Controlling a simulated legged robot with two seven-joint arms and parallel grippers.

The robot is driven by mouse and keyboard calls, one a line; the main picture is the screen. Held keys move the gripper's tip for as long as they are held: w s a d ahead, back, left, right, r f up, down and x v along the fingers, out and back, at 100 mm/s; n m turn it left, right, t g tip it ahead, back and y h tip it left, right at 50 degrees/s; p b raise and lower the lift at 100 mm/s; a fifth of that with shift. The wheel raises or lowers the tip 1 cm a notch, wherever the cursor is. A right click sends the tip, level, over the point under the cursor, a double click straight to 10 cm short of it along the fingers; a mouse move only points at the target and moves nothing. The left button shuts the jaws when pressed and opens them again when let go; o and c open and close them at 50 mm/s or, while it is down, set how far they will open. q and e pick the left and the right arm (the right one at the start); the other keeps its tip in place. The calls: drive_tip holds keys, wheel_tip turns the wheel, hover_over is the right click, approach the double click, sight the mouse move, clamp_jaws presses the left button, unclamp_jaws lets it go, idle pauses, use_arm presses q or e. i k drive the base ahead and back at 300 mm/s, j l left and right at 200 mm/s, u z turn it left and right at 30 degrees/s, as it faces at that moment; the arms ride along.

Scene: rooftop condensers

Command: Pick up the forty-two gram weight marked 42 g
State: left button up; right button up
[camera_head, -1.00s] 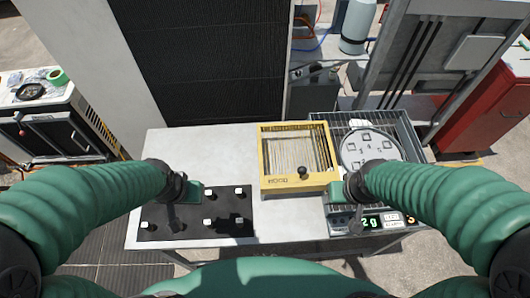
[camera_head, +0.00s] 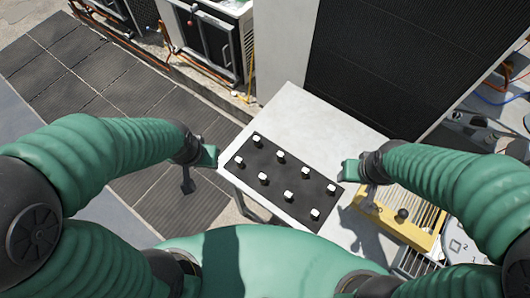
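Several small weights with white tops stand in two rows on a black mat (camera_head: 276,168) on the pale table. Among them are a far-left weight (camera_head: 257,140), a near-left weight (camera_head: 239,160) and a near-right weight (camera_head: 314,213). Their markings are too small to read, so I cannot tell which is 42 g. My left gripper (camera_head: 190,181) hangs left of the mat, past the table's edge in the picture, and holds nothing visible. My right gripper (camera_head: 368,193) is right of the mat, by the yellow frame. The finger gaps of both are unclear.
The bare pale tabletop (camera_head: 305,115) is clear behind the mat. A dark condenser panel (camera_head: 395,60) stands behind.

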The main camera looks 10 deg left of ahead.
sight(280, 155)
drive_tip(key=i+j+z, duration=0.15)
drive_tip(key=j, duration=0.3)
drive_tip(key=i+j+z, duration=0.15)
drive_tip(key=j, duration=0.3)
drive_tip(key=j+z, duration=0.1)
drive_tip(key=j, duration=0.35)
drive_tip(key=i+j+z, duration=0.15)
drive_tip(key=j, duration=0.35)
